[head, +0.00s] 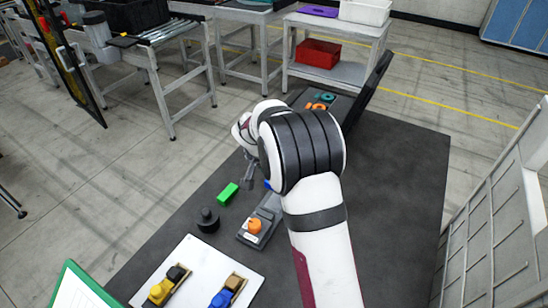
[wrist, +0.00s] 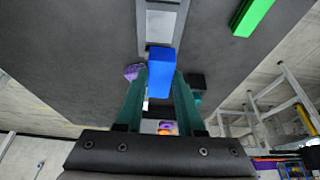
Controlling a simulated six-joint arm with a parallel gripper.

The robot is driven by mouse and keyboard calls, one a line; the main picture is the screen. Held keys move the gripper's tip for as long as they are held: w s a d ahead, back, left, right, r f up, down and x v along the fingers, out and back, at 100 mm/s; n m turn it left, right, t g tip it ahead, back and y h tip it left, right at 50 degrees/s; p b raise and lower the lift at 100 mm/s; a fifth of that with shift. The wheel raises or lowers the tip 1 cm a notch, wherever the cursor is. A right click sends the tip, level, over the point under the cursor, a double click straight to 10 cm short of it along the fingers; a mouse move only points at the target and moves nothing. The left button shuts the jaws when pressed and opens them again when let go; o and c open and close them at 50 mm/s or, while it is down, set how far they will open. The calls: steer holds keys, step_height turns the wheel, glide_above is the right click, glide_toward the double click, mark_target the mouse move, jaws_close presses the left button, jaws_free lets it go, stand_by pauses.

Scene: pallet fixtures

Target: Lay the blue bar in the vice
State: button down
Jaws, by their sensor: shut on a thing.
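In the wrist view the blue bar (wrist: 161,70) sits between the two green fingers of my gripper (wrist: 160,90), which is shut on it. The grey vice (wrist: 180,22) shows just beyond the bar, and a gap between them cannot be judged. In the head view the vice (head: 268,212), with an orange knob (head: 254,226), stands on the dark table. My gripper (head: 248,178) is at the vice's far end, partly hidden by my arm. Only a sliver of the blue bar (head: 267,184) shows there.
A green block (head: 228,193) and a black round part (head: 208,220) lie left of the vice. A white board (head: 195,275) with yellow and blue pieces is at the front. A purple thing (wrist: 132,71) is near the fingers in the wrist view. The dark table's right side (head: 400,200) is clear.

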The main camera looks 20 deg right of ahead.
steer(key=shift+s+a+f, duration=0.2)
steer(key=shift+s, duration=0.35)
steer(key=shift+f, duration=0.4)
glide_above(272, 207)
steer(key=shift+d+f, duration=0.1)
steer(key=shift+f, duration=2.4)
steer(key=shift+f, duration=1.55)
steer(key=shift+c, duration=2.2)
jaws_free()
steer(key=shift+o, duration=0.2)
steer(key=o, duration=0.4)
steer(key=shift+c, duration=0.2)
